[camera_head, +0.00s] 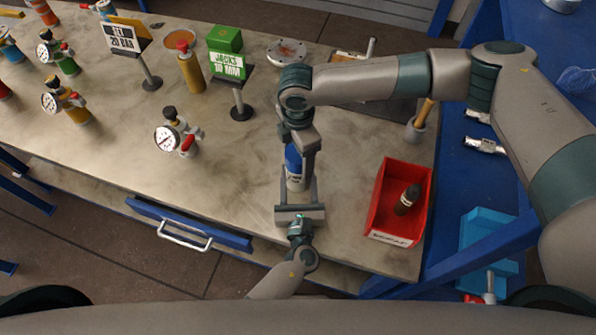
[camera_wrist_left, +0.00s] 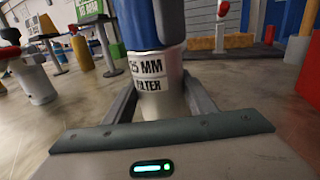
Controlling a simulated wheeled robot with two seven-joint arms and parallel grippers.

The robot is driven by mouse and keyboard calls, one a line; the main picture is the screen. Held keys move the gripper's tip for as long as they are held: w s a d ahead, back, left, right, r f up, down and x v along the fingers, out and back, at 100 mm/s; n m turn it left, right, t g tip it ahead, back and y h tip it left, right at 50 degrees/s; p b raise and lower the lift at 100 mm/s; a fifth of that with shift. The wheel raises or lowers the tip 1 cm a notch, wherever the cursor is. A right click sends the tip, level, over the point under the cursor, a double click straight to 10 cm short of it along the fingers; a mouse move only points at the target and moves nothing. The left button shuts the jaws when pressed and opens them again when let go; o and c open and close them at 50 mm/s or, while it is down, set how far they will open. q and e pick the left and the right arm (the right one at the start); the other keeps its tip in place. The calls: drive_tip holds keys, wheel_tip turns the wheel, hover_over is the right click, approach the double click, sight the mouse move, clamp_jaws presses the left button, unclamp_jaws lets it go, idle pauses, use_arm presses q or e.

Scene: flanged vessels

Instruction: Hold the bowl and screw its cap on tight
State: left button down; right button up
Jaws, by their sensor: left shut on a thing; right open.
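The bowl (camera_head: 296,183) is a pale metallic cylinder standing upright near the front of the bench. In the left wrist view the bowl (camera_wrist_left: 152,88) bears a label reading 25 MM FILTER. The blue cap (camera_head: 292,158) sits on top of the bowl; in the left wrist view the cap (camera_wrist_left: 150,25) runs out of the top of the picture. My left gripper (camera_head: 298,196) is shut on the bowl from the front, one finger on each side. My right gripper (camera_head: 302,158) is open and comes down from above beside the cap; its far finger is partly hidden.
A red bin (camera_head: 375,205) holding a dark bottle (camera_head: 407,200) stands close on the right. A gauge assembly (camera_head: 177,135) and a green sign (camera_head: 228,65) stand to the left. A mallet-like tool in a holder (camera_head: 416,130) is at back right. The front left bench is clear.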

drive_tip(key=c, duration=1)
drive_tip(key=o, duration=1.1)
drive_tip(key=shift+r, duration=0.1)
drive_tip(key=shift+r, duration=2.15)
drive_tip(key=shift+c, duration=0.5)
drive_tip(key=shift+r, duration=1.75)
